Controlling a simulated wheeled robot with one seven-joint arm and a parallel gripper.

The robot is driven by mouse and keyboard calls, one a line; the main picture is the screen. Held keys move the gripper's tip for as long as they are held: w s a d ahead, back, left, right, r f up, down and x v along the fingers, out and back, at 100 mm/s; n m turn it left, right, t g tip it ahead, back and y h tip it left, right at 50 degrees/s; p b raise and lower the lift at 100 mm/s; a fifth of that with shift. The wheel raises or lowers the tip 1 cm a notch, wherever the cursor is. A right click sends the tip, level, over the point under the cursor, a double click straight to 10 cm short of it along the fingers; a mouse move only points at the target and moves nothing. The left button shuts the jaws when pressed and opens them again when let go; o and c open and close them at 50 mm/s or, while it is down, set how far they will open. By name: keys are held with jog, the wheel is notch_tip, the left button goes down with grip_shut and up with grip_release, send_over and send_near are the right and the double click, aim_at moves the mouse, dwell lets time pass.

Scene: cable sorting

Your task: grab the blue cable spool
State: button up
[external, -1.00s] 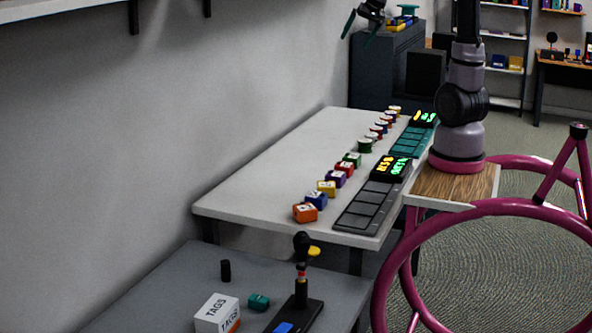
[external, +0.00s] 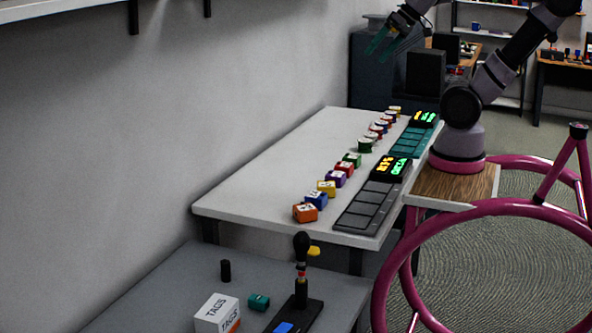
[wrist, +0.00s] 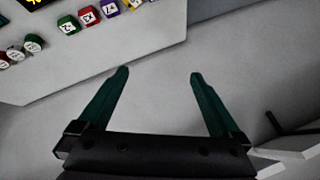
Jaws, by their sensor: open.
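A small spool that looks blue (external: 377,129) stands in the row of round spools toward the far end of the white table (external: 270,185). It is partly covered by its neighbours. In the wrist view, the green spool (wrist: 33,43) and red-and-white spools show at the upper left; I cannot make out the blue one there. My gripper (external: 373,55) is open and empty, in the air well above the table's far end. In the wrist view, the gap between the fingers (wrist: 159,73) holds nothing.
Several labelled blocks, including an orange one (external: 305,212) and a blue one (external: 316,199), line the table's near part. A grey tray (external: 363,207) and a teal tray (external: 407,141) lie along its right edge. The table's left side is clear; a wall borders it.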

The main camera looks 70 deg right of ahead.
jog(key=shift+c, duration=0.9)
